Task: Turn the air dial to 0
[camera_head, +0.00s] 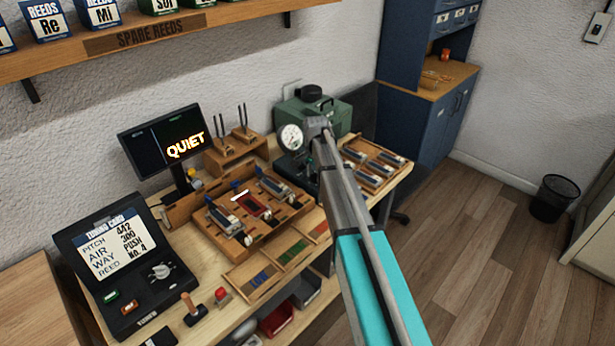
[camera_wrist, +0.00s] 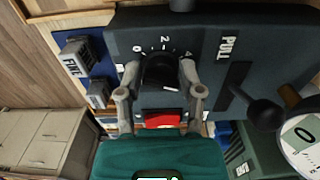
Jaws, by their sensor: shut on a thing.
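The air dial (camera_wrist: 160,71) is a black knob on a dark panel in the wrist view, with a white scale from 0 at its left to 4 at its right. My gripper (camera_wrist: 162,76) is shut on the knob, one finger on each side. A short white mark shows low on the knob; I cannot tell which number the dial is set to. In the head view my gripper end (camera_head: 318,127) is at the green air unit (camera_head: 335,107), and my arm hides the dial there.
A black-knobbed lever (camera_wrist: 262,110) beside the word PULL stands right of the dial. A round gauge (camera_wrist: 303,136) shows 0 at the wrist view's right edge. The monitor (camera_head: 165,143) reads QUIET. A wooden tray of reed parts (camera_head: 240,245) lies left of my arm.

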